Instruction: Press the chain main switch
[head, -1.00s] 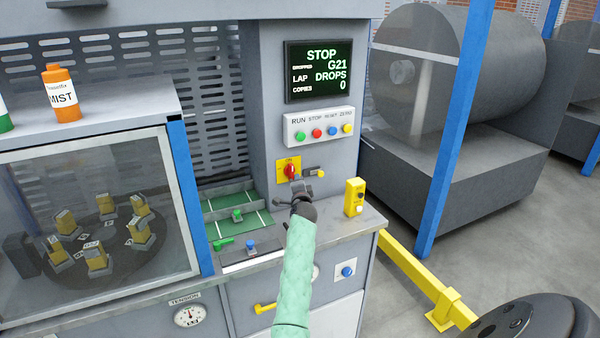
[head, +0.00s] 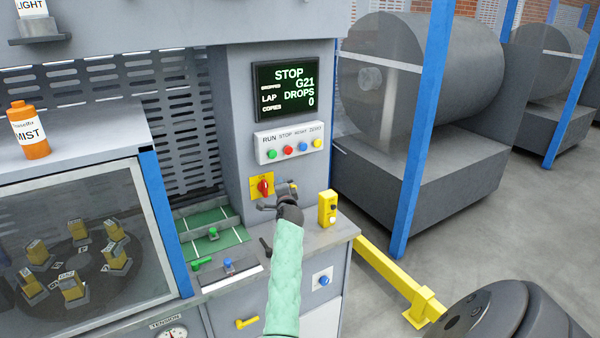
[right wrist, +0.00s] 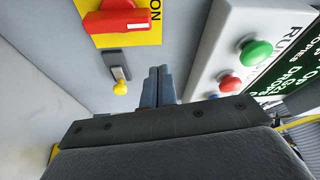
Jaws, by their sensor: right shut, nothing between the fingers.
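A red rotary switch (head: 265,187) sits on a yellow plate on the grey machine column, below the button panel. It also shows at the top of the right wrist view (right wrist: 117,18), with "ON" lettering on its plate. My right gripper (head: 281,189) is just right of and slightly below it in the head view. Its fingers (right wrist: 158,86) are shut and empty, close to the column face. They lie between a small yellow-knobbed lever (right wrist: 120,88) and the button panel (right wrist: 205,55). I see no contact with the switch. My left gripper is not in view.
Above is a panel with several coloured buttons (head: 290,146) and a screen reading STOP (head: 286,90). A yellow box (head: 327,208) stands on the ledge to the right. A blue button (head: 323,281) is lower on the front. A glazed cabinet (head: 70,255) stands left.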

